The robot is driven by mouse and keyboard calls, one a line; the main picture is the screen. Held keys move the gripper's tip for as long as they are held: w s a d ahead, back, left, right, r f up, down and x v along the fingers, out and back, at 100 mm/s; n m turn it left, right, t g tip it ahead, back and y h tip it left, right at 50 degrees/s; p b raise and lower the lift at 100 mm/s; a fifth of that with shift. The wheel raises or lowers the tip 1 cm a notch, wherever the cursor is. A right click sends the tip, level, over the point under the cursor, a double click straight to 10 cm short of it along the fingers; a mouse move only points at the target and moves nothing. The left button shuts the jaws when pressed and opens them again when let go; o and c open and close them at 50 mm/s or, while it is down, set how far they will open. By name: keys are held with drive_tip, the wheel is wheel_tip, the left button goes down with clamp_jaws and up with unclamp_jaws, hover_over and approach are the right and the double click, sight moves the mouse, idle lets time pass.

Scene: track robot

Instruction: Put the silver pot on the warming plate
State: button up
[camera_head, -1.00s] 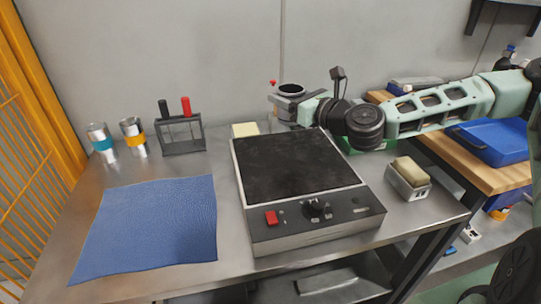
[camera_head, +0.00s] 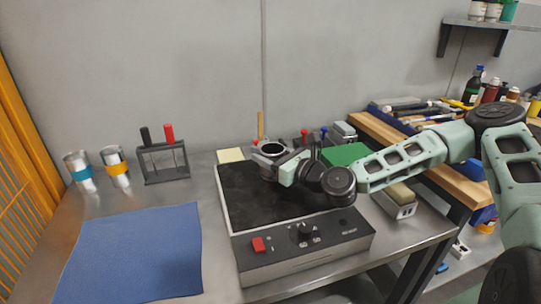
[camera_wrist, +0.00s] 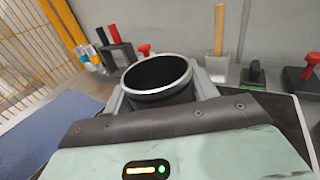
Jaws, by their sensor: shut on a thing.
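The silver pot (camera_head: 271,149) is upright with its dark open mouth facing up. My gripper (camera_head: 273,161) is shut on it, and the pot appears over the back part of the warming plate. The warming plate (camera_head: 240,203) has a flat black top and a dark front panel with a red switch and a knob. In the wrist view the pot's bright rim (camera_wrist: 158,74) shows between the fingers of my gripper (camera_wrist: 160,92). The pot's base is hidden, so I cannot tell whether it touches the plate.
A blue mat (camera_head: 130,255) lies left of the plate. Two banded cans (camera_head: 116,167) and a rack with red and black handles (camera_head: 163,163) stand at the back left. A yellow block (camera_head: 231,155) and a green box (camera_head: 344,154) sit behind the plate. A sponge holder (camera_head: 396,203) is at right.

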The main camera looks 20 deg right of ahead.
drive_tip(key=shift+f, duration=0.15)
drive_tip(key=o, duration=1.1)
drive_tip(key=shift+r, duration=0.2)
drive_tip(key=p+v, duration=0.1)
drive_tip(key=v, duration=1)
drive_tip(key=shift+s+d, duration=0.15)
drive_tip(key=shift+s, duration=0.05)
drive_tip(key=shift+s+d, duration=0.1)
drive_tip(key=shift+s, duration=0.2)
